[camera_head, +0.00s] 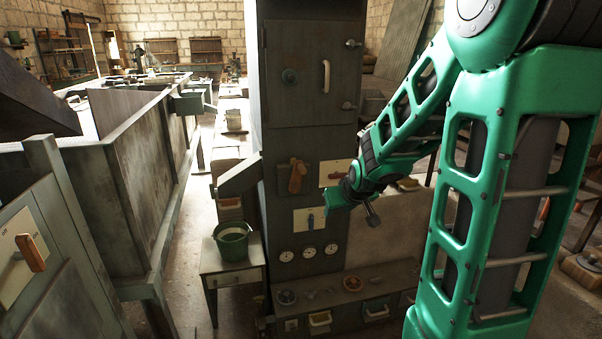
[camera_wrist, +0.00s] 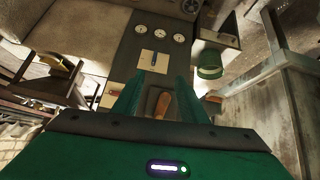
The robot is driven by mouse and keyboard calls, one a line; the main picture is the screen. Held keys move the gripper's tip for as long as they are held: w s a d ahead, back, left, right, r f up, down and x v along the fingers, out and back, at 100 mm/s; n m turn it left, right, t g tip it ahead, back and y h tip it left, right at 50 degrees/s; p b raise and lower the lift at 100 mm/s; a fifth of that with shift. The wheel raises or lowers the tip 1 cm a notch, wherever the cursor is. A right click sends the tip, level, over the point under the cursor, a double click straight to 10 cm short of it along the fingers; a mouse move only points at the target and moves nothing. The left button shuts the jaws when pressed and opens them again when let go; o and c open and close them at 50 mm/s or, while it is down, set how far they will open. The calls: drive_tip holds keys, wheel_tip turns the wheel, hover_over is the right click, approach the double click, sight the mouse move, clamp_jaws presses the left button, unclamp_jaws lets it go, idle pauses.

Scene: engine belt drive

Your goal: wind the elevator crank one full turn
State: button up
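A wooden handle (camera_head: 297,176) on a dark mount is on the front of the tall grey cabinet (camera_head: 310,120); it looks like the crank, but no label is readable. My gripper (camera_head: 333,197) is in front of the cabinet, right of and slightly below this handle, apart from it in the head view. In the wrist view my gripper (camera_wrist: 162,78) has two green fingers spread with nothing held. The wooden handle (camera_wrist: 162,104) shows in the gap between them, partly hidden by my gripper's body; its depth is hard to tell.
A pale plate with a blue lever (camera_head: 310,219) and several round gauges (camera_head: 309,253) are below the handle. A green bucket (camera_head: 232,242) stands on a small table at left. Another wooden lever (camera_head: 31,253) is on the left panel. A shelf (camera_head: 335,286) juts out below.

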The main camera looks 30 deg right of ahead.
sight(304, 172)
drive_tip(key=w+d+t, duration=0.1)
drive_tip(key=w+t, duration=0.2)
drive_tip(key=w, duration=0.6)
drive_tip(key=w+d+t+h, duration=0.1)
drive_tip(key=w+d+t, duration=0.1)
drive_tip(key=w, duration=0.8)
drive_tip(key=w+d+n+t+h, duration=0.1)
drive_tip(key=w+t, duration=0.3)
drive_tip(key=w, duration=0.5)
drive_tip(key=shift+w+d+f+t, duration=0.1)
drive_tip(key=shift+w+d+t, duration=0.2)
drive_tip(key=shift+w, duration=0.1)
drive_tip(key=shift+c, duration=0.4)
clamp_jaws()
